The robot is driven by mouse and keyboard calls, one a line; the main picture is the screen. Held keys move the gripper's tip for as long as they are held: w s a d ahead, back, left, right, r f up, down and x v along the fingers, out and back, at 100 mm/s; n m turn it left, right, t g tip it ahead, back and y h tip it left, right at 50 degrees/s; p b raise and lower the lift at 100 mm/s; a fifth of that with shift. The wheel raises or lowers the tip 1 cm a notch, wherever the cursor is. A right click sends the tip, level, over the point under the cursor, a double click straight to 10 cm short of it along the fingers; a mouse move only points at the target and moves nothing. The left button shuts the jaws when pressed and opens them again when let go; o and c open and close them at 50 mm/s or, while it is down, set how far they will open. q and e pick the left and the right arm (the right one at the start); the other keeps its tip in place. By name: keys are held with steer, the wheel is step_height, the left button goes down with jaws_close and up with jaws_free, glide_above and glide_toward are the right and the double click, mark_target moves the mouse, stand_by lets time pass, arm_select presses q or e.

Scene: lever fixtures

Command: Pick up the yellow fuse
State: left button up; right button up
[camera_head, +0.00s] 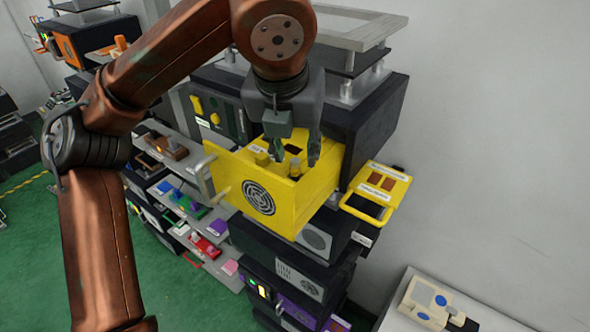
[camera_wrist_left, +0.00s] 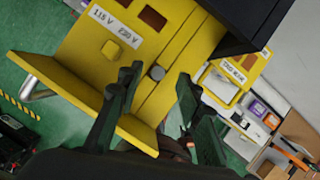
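A yellow drawer (camera_head: 262,204) stands pulled out of a dark cabinet. On its yellow inner panel is a small upright cylinder (camera_head: 295,167) with a yellowish side, which looks like the yellow fuse; its round grey top shows in the left wrist view (camera_wrist_left: 157,72). A yellow knob (camera_head: 262,159) sits beside it, near a "115 V 230 V" label (camera_wrist_left: 115,27). My left gripper (camera_head: 297,157) points down over the drawer. Its fingers are apart, on either side of the cylinder in the left wrist view (camera_wrist_left: 158,82), with visible gaps. My right gripper is not in view.
The drawer's front wall with its handle (camera_head: 224,188) rises close to my left fingers. A yellow panel (camera_head: 376,191) juts out to the right of the cabinet. Shelves with coloured parts (camera_head: 205,248) stand at the left. A beige device (camera_head: 426,302) lies at lower right.

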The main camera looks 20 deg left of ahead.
mark_target(296, 161)
arm_select(q)
steer(key=shift+a+p+x, duration=0.2)
steer(key=shift+p+x, duration=0.4)
steer(key=shift+x, duration=1.25)
steer(key=shift+s+d, duration=0.1)
steer(key=shift+d, duration=0.05)
steer(key=shift+c, duration=1.4)
jaws_close()
